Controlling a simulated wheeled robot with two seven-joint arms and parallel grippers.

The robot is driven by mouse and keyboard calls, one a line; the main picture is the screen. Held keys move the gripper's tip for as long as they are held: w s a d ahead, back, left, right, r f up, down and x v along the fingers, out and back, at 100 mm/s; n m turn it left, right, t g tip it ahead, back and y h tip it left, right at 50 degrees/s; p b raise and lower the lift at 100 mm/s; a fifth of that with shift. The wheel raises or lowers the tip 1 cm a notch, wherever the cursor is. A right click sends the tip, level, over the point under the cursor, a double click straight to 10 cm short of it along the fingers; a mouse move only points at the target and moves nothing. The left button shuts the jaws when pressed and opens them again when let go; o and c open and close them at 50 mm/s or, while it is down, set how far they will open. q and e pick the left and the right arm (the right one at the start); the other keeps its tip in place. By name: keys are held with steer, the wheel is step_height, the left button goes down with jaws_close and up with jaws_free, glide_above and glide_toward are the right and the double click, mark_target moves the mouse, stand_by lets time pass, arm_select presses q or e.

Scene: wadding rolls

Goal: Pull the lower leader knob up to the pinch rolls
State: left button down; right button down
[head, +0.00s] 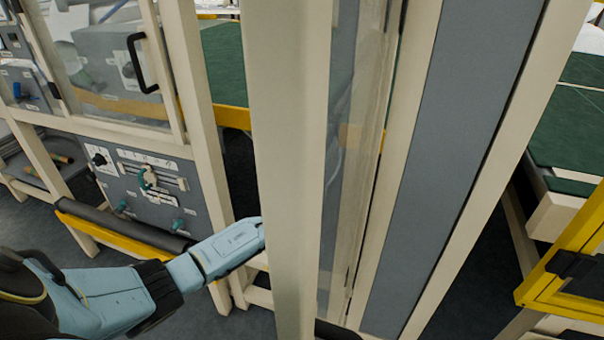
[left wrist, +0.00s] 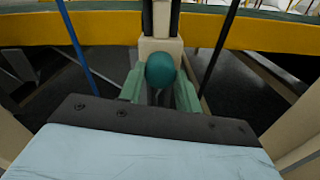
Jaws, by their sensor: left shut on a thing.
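The lower leader knob (left wrist: 160,70) is a round teal ball, seen in the left wrist view in front of a cream block. My left gripper (left wrist: 160,88) has its two green fingers on either side of the ball and is shut on it. In the head view my left arm reaches in from the left, and its fingers and the knob are hidden behind a cream post (head: 290,150). I cannot make out the pinch rolls for certain. My right gripper is in neither view.
A yellow beam (left wrist: 60,28) crosses behind the knob, with a blue rod (left wrist: 75,45) at left and a dark rod (left wrist: 220,45) at right. A grey control panel (head: 150,190) with several teal handles and a dark roller (head: 125,225) stand beside my left arm.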

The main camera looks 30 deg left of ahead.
arm_select(q)
steer(key=c, duration=1.2)
jaws_free()
steer(key=shift+w+r, duration=0.1)
steer(key=shift+r, duration=0.3)
steer(key=shift+o, duration=1.2)
steer(key=shift+f, duration=0.15)
steer(key=p+v, duration=0.3)
steer(key=v, duration=1)
steer(key=shift+s, duration=0.2)
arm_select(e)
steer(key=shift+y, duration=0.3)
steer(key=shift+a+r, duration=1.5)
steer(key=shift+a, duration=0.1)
arm_select(q)
steer(key=shift+d, duration=0.1)
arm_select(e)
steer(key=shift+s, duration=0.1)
